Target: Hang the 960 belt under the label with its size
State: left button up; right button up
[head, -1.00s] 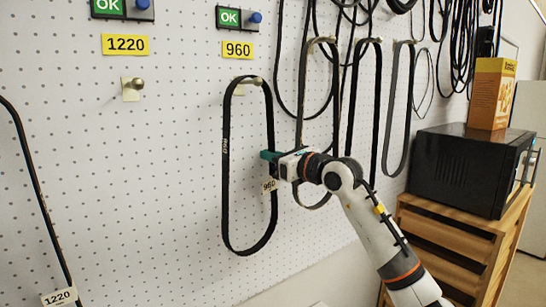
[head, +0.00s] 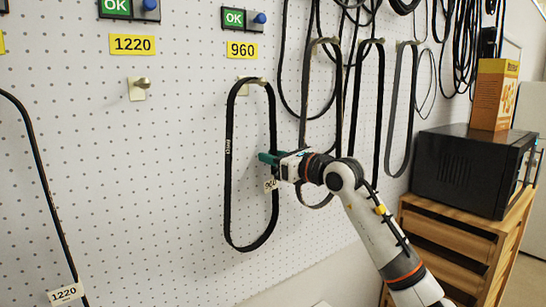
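The black 960 belt (head: 229,165) is a long loop in front of the pegboard, below the yellow 960 label (head: 242,50). Its top is at the brass hook (head: 262,82) under that label and appears to lie over it. My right gripper (head: 268,158) has its teal fingers across the right strand of the belt and seems shut on it, though the far finger is hidden. A small white 960 tag (head: 271,185) hangs just below the fingers, tilted. My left gripper is not in view.
An empty hook (head: 139,88) is under the 1220 label (head: 132,44). A belt tagged 1220 (head: 66,294) is at the left edge. Other belts (head: 365,115) hang close on the right. A black microwave (head: 462,170) stands on a wooden cabinet (head: 445,242).

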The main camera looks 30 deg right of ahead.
jog(key=shift+d, duration=0.3)
jog(key=b+v, duration=0.7)
jog(key=v, duration=0.5)
jog(key=shift+a, duration=0.15)
jog(key=shift+f, duration=0.1)
